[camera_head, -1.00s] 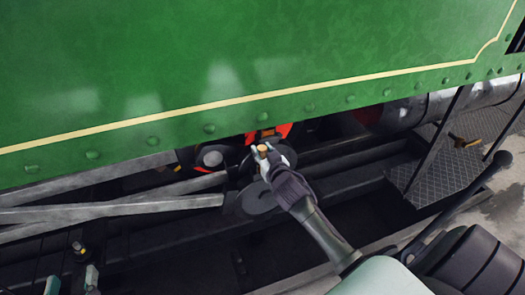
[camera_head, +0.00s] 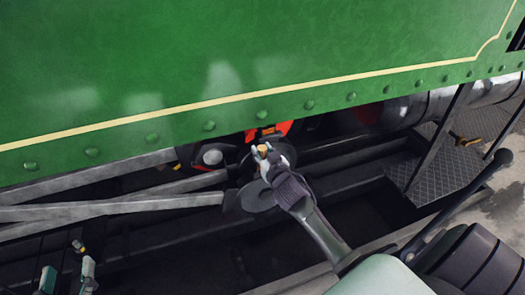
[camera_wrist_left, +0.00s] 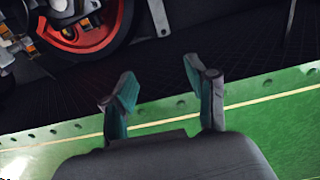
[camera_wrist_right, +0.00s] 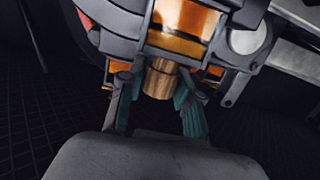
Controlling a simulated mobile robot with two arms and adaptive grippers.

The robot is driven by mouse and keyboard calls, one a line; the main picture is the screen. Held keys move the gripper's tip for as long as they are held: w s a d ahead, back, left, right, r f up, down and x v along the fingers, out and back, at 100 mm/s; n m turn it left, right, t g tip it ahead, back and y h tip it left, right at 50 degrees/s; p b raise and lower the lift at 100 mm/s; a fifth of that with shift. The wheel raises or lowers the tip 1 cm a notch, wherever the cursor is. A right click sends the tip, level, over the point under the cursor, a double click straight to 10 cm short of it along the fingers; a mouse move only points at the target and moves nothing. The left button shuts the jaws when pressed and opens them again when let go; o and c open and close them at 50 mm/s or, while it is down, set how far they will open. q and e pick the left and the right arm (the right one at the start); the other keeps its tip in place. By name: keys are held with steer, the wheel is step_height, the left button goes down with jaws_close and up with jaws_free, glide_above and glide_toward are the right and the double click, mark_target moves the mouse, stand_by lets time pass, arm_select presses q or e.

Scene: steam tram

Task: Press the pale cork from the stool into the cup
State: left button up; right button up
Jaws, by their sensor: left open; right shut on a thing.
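The pale cork (camera_head: 263,149) is held upright between the fingertips of my right gripper (camera_head: 262,153), under the green tank's lower edge. In the right wrist view, the cork (camera_wrist_right: 160,79) is a brownish cylinder between both fingers, just in front of orange-brass machinery (camera_wrist_right: 180,25). I cannot tell whether it touches this, or which part is the cup. My left gripper (camera_head: 68,275) is open and empty at the bottom left, far from the cork; its spread fingers show in the left wrist view (camera_wrist_left: 163,90). I cannot clearly identify the stool.
The green tank side (camera_head: 250,60) overhangs the work area. Grey rods (camera_head: 110,208) cross at the left. A dark round disc (camera_head: 256,197) lies just below my right gripper. A chequered step plate (camera_head: 440,170) is at the right. A red wheel (camera_wrist_left: 85,38) shows in the left wrist view.

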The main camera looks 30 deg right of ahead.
arm_select(q)
steer(key=shift+s, duration=0.1)
arm_select(e)
steer(key=shift+f, duration=0.2)
arm_select(q)
steer(key=shift+r, duration=0.25)
arm_select(e)
steer(key=shift+f, duration=0.2)
arm_select(q)
steer(key=shift+r+t, duration=0.1)
steer(key=shift+t, duration=0.2)
arm_select(e)
steer(key=shift+f, duration=0.15)
arm_select(q)
steer(key=shift+d+r+h, duration=0.1)
steer(key=shift+r+h, duration=0.2)
steer(key=shift+r, duration=0.15)
arm_select(e)
steer(key=o, duration=0.8)
arm_select(q)
steer(key=shift+f, duration=0.15)
steer(key=shift+f, duration=0.1)
